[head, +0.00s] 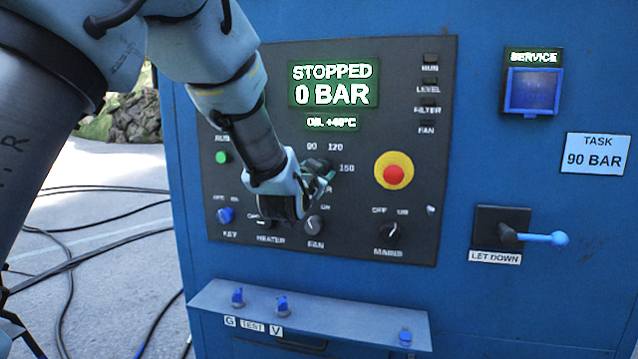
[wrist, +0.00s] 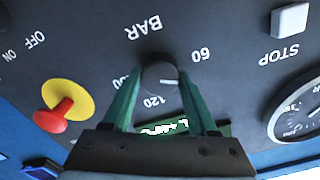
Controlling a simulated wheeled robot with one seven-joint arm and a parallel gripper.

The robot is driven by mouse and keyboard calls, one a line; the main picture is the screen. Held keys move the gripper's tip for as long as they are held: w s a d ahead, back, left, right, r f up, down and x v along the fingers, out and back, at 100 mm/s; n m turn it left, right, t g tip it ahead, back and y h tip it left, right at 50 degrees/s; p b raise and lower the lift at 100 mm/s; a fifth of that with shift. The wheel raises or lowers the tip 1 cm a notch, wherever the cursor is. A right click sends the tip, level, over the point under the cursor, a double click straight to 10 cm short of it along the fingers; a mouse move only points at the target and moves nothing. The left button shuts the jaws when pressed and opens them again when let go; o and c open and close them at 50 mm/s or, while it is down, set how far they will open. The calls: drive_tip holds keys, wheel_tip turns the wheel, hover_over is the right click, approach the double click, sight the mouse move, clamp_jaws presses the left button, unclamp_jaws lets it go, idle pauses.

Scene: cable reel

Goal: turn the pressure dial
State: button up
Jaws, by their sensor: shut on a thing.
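The pressure dial (wrist: 158,72) is a dark round knob marked BAR in the wrist view, which shows the panel upside down. My gripper (wrist: 162,82) is shut on the dial, one green finger on each side. The dial's white line points right in that view, toward the finger between 60 and 120; the number there is hidden. In the head view my gripper (head: 318,176) covers most of the dial, with 90, 120 and 150 showing around it. The display (head: 333,84) reads STOPPED, 0 BAR. A card (head: 595,154) reads TASK 90 BAR.
A red stop button on yellow (head: 394,171) sits right of the dial. Below are the key (head: 225,215), fan (head: 314,225) and mains (head: 389,232) switches. The let-down lever (head: 545,238) juts out at right. A ledge (head: 310,312) with small blue fittings projects below the panel.

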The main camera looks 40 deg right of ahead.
drive_tip(key=shift+m+b, duration=1.75)
drive_tip(key=shift+m, duration=1.55)
drive_tip(key=o, duration=1.4)
drive_tip(key=b+v, duration=0.2)
drive_tip(key=v, duration=0.8)
drive_tip(key=shift+s+a+b, duration=0.2)
drive_tip(key=shift+a+b, duration=0.15)
drive_tip(key=shift+b, duration=0.05)
